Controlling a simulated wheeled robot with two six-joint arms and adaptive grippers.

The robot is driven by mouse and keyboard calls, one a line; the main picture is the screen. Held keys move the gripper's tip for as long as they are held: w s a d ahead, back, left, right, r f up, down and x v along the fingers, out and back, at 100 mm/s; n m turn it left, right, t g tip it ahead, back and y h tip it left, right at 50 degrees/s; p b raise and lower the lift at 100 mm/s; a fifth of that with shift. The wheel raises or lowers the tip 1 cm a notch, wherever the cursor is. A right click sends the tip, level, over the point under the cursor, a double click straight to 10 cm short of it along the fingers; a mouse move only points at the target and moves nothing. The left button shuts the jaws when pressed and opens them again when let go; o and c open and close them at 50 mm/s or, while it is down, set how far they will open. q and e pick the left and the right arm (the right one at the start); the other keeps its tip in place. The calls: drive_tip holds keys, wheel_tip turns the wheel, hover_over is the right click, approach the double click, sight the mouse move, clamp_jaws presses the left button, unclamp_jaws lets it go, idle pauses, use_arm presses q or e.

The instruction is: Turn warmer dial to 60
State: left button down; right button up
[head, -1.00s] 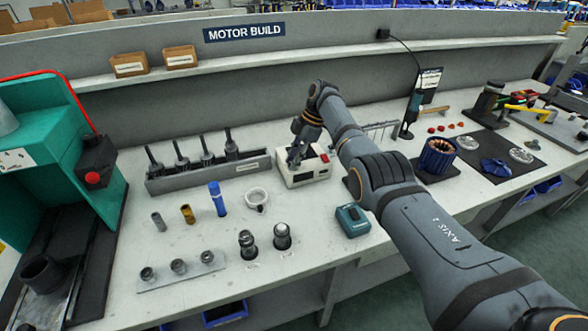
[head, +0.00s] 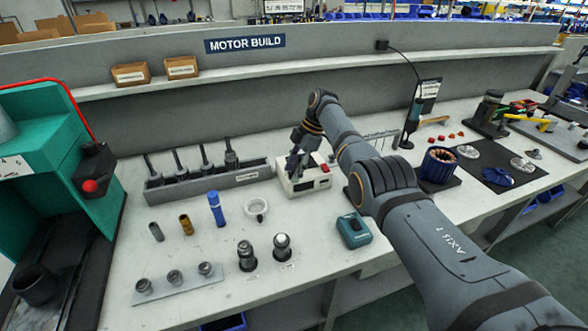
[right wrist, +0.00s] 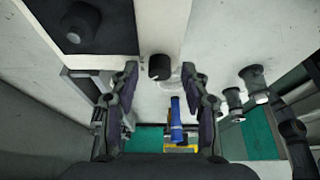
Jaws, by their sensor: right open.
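The warmer is a small cream box (head: 302,186) with a dark display and a red spot on its front, in the middle of the bench. In the right wrist view its pale edge (right wrist: 160,22) runs down from the top. A short black dial (right wrist: 160,66) sticks out from that edge. My right gripper (right wrist: 160,80) is open, with one finger on each side of the dial and a gap visible to both. In the head view the right gripper (head: 295,165) is over the warmer's left part and hides the dial. The dial's setting cannot be read. My left gripper is not in view.
A grey rack (head: 208,182) with upright tools stands left of the warmer. A white ring (head: 256,208), a blue cylinder (head: 216,209) and dark fittings (head: 281,246) stand in front. A teal device (head: 353,230) lies front right. A black knob (right wrist: 80,22) sits on a dark plate.

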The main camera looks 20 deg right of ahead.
drive_tip(key=shift+r, duration=0.1)
wheel_tip(320, 180, up, 10)
idle(0.4)
